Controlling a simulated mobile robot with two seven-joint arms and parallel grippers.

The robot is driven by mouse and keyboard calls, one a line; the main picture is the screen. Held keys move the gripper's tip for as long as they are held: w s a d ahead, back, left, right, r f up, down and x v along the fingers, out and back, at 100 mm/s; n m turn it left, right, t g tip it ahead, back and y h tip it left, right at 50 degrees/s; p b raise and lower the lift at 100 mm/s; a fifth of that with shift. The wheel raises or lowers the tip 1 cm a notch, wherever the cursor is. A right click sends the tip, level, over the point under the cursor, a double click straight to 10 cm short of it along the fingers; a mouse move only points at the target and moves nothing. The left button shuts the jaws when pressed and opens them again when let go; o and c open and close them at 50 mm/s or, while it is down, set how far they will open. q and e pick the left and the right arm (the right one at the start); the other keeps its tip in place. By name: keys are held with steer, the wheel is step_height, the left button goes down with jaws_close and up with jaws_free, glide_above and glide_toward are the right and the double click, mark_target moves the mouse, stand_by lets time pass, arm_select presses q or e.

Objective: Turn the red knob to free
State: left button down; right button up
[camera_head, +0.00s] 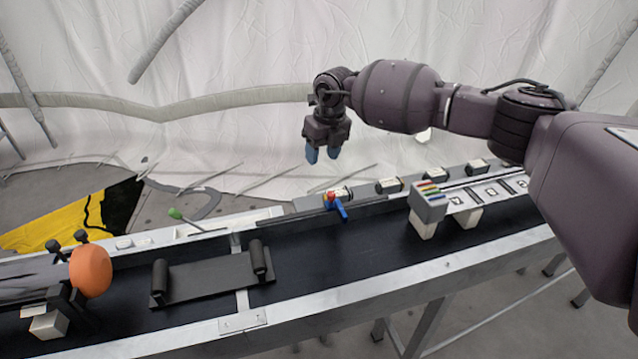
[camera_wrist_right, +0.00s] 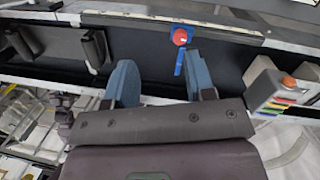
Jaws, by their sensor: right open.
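The red knob (camera_head: 331,196) sits on a blue base with a blue lever (camera_head: 340,209) at the far rail of the bench. In the right wrist view the knob (camera_wrist_right: 180,36) is a round red cap, with the blue lever (camera_wrist_right: 179,62) pointing toward the gripper. My right gripper (camera_head: 322,156) hangs above and beyond the knob, pointing down, apart from it. Its blue fingers (camera_wrist_right: 163,84) are spread and empty. My left gripper is not in view. Any marking for free cannot be made out.
A grey block with coloured stripes (camera_head: 429,202) stands right of the knob. A dark plate with two rollers (camera_head: 208,280), a green-tipped lever (camera_head: 176,214) and an orange disc (camera_head: 91,271) are to the left. The black bench surface (camera_head: 330,254) in front of the knob is clear.

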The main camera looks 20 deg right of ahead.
mark_target(332, 193)
steer(key=shift+m+g+h, duration=0.3)
steer(key=shift+g+h, duration=0.2)
steer(key=shift+h, duration=0.3)
steer(key=f, duration=0.3)
steer(key=s+d+f, duration=0.1)
steer(key=f, duration=0.2)
steer(key=d+f, duration=0.1)
steer(key=f, duration=0.3)
steer(key=shift+s, duration=0.3)
steer(key=shift+f, duration=0.3)
